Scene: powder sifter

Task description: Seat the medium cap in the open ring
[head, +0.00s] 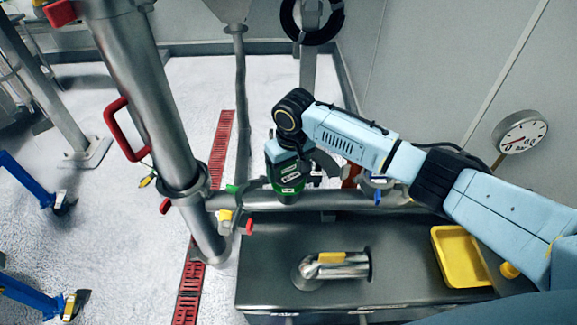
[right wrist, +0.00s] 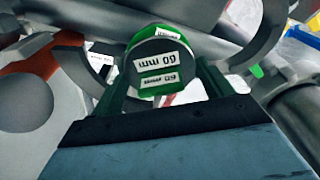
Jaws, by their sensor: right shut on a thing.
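My right gripper (head: 287,186) is shut on a green cap (head: 291,196) with a dark face, held just above the horizontal steel pipe (head: 330,199). In the right wrist view the cap (right wrist: 157,62) sits between the two fingers (right wrist: 160,95), its white labels reading 60 mm upside down. Grey curved clamp halves, which look like the open ring (head: 326,163), are beside and behind the gripper. A curved grey half also shows in the right wrist view (right wrist: 263,38). The cap is apart from it as far as I can see. My left gripper is not in view.
A dark bench (head: 270,232) below carries a steel elbow pipe (head: 340,271) with a yellow tag and a yellow tray (head: 440,240). A thick steel column (head: 140,90) with a red handle stands left. A round gauge (head: 520,132) is at right.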

